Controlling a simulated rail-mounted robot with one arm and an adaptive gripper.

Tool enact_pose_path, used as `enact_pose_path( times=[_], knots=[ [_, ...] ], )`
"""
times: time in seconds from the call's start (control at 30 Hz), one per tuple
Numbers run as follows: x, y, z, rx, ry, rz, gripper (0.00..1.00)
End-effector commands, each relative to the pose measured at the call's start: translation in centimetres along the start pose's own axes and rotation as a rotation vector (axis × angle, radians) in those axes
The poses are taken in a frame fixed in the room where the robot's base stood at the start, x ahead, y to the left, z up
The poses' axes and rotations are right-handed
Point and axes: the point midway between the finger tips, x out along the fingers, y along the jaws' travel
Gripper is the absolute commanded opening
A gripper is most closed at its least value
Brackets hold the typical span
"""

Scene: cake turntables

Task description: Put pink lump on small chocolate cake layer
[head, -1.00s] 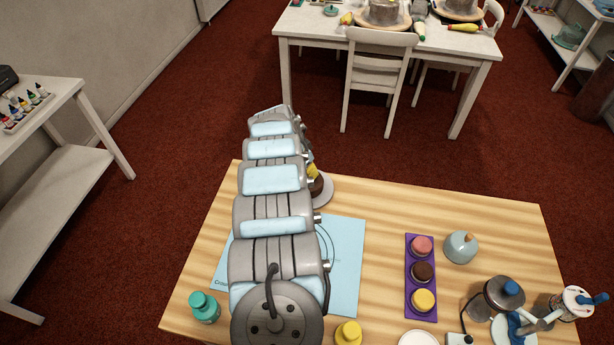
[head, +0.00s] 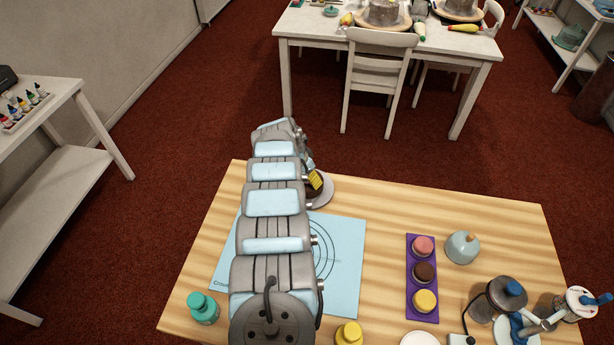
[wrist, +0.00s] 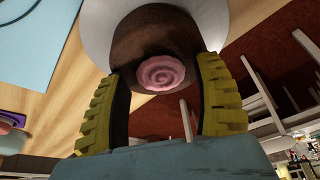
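A round brown chocolate cake layer (wrist: 160,36) stands on a white disc (wrist: 96,30). In the head view the cake (head: 318,194) is partly hidden by my arm and gripper. A pink swirled lump (wrist: 160,72) shows against the cake between my fingers; I cannot tell exactly how it touches the cake. My gripper (wrist: 165,82) has its yellow ribbed fingers spread to either side of the lump, with visible gaps. It is open over the cake. In the head view one yellow finger of my gripper (head: 314,181) shows at the cake.
A purple tray (head: 411,292) holds a pink, a brown and a yellow round piece. A blue mat (head: 347,262) lies under my arm. Teal (head: 204,308) and yellow (head: 349,335) jars stand near the front. A grey-blue dome (head: 462,248) and tools stand right. Wood between is clear.

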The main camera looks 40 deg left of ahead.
Motion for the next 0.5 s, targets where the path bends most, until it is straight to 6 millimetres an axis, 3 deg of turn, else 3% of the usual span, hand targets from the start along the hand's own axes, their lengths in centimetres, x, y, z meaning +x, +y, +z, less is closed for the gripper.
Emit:
enact_pose_path(
  times=[0.5],
  knots=[
    [-1.1, 0.0, -0.1, -0.001, -0.003, 0.001, 0.66]
  ],
)
